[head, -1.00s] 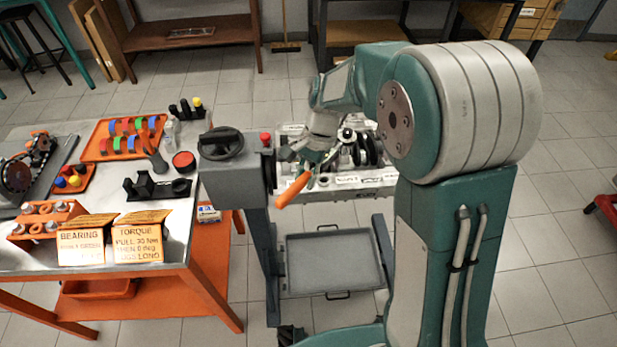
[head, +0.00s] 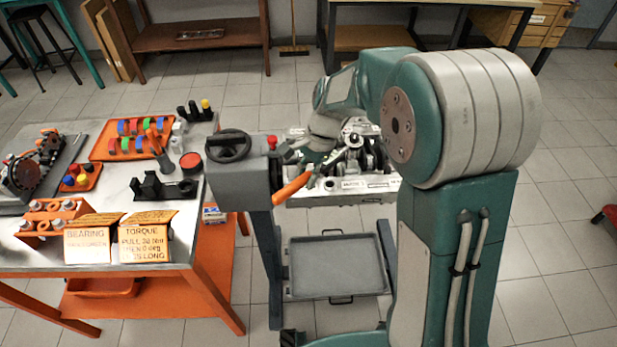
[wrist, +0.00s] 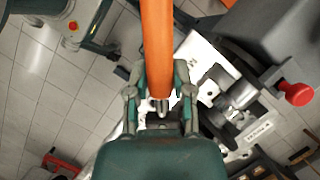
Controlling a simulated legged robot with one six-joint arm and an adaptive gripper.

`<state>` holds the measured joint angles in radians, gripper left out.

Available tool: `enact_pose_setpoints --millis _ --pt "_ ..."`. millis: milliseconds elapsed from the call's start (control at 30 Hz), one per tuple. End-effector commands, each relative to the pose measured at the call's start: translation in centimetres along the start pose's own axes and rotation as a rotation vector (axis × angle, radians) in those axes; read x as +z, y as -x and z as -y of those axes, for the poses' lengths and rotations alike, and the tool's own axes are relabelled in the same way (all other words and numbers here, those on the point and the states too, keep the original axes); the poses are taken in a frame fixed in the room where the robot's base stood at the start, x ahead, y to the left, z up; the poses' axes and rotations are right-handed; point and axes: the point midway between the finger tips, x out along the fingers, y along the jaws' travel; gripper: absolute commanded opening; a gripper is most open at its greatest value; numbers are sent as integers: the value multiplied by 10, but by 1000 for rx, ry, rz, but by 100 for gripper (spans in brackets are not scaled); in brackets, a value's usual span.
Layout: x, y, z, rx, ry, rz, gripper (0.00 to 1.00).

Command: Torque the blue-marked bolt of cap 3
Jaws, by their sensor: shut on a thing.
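My gripper (wrist: 160,92) is shut on the orange-handled wrench (wrist: 157,45), which runs up out of the wrist view. In the head view the wrench's orange handle (head: 292,187) slants down and left from my gripper (head: 318,168), at the left front of the engine block (head: 350,186). The wrench's working end is hidden by my gripper and arm. Dark caps or crank parts (head: 372,155) show on top of the block, partly behind my arm. I cannot pick out cap 3 or a blue-marked bolt, nor tell whether the wrench touches a bolt.
The engine stand has a grey gearbox with a black handwheel (head: 228,146), a red knob (wrist: 295,93) and a low tray (head: 335,265). Left is a workbench (head: 185,225) with coloured bearing shells (head: 125,145), black holders and two orange-topped signs. Floor in front is clear.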

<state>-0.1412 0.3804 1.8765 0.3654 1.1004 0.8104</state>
Motion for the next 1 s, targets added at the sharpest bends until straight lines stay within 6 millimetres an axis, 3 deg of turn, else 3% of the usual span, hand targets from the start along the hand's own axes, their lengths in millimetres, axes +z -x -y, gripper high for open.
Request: enact_pose_setpoints --millis 1000 --pt "0 1 8 -19 -43 -2 0"
